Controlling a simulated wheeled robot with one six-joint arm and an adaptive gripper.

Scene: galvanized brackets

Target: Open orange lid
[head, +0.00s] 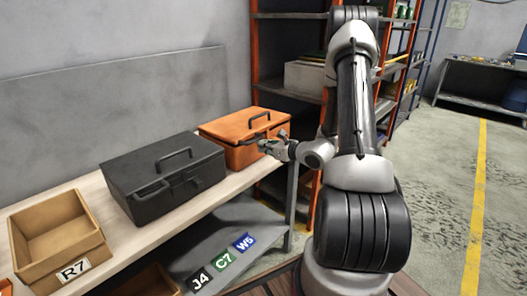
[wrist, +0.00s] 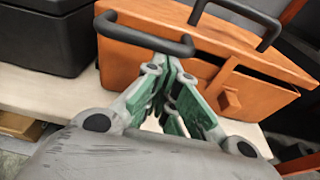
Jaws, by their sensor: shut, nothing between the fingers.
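The orange lid (head: 235,122) tops an orange box (head: 225,153) at the far end of the bench. The lid (wrist: 150,18) and box front (wrist: 120,68) also show in the wrist view. A dark gap shows between lid and box at the right there, so the lid looks slightly raised. A black bar handle (wrist: 140,34) sticks out from the lid's front, and another black handle (wrist: 240,12) stands on top. My gripper (wrist: 172,66) is shut and empty, its fingertips close to the front bar, apparently just below it. Whether they touch it is unclear.
A dark grey box (head: 165,175) with handles stands left of the orange box. A tan bin (head: 60,235) labelled R7 is at the near left. A lower shelf (head: 215,232) carries J4, C7 and W5 labels. An orange-post rack (head: 258,60) stands behind. The floor at right is clear.

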